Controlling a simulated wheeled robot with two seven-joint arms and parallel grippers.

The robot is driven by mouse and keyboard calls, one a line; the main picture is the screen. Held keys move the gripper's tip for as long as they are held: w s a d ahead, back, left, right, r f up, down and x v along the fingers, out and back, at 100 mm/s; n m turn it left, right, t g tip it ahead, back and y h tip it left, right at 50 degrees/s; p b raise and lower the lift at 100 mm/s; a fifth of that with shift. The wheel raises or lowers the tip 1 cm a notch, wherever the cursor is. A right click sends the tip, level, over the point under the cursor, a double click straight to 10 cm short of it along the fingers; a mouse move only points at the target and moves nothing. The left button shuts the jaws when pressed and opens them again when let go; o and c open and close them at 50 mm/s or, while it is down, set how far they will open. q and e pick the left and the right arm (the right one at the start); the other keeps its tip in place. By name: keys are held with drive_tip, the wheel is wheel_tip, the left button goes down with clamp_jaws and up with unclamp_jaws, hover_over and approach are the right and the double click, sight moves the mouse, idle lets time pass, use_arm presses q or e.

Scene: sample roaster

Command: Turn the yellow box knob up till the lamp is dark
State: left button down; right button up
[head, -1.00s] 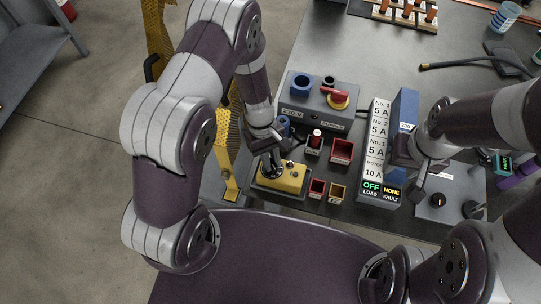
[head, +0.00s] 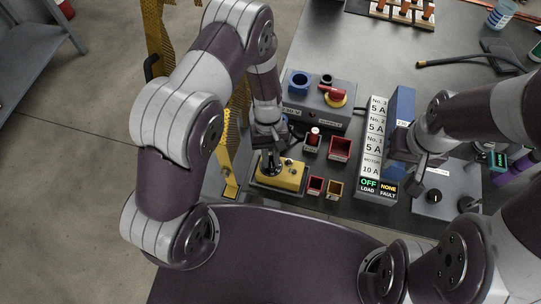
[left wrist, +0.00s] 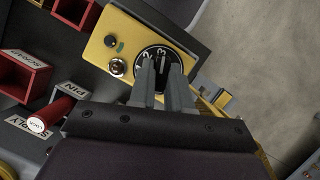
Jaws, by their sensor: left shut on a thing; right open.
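The yellow box (head: 287,178) sits at the near left edge of the bench; it also shows in the left wrist view (left wrist: 98,58). Its knob is on a round black dial (left wrist: 143,58) with white numbers, 2 and 3 readable. My left gripper (head: 271,168) points down over the dial and is shut on the knob, which its fingers (left wrist: 165,78) mostly hide. A small dark round part (left wrist: 110,41) and a silver-rimmed round part (left wrist: 117,67) are on the box top; I cannot tell whether a lamp is lit. My right gripper (head: 418,182) is open, right of the fuse block.
A grey supply box (head: 318,108) with a red handle stands behind. Small red bins (head: 340,148) lie right of the yellow box. The labelled fuse block (head: 373,140) shows OFF and NONE. A yellow perforated guard (head: 231,165) stands at the left.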

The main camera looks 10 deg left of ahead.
use_arm(q)
drive_tip(key=shift+s+f, duration=0.2)
drive_tip(key=c, duration=1.1)
unclamp_jaws()
drive_tip(key=shift+o, duration=0.2)
drive_tip(key=shift+w, duration=0.15)
drive_tip(key=shift+r, duration=0.1)
drive_tip(key=v, duration=1.2)
drive_tip(key=shift+w+r, duration=0.15)
drive_tip(key=shift+r, duration=0.05)
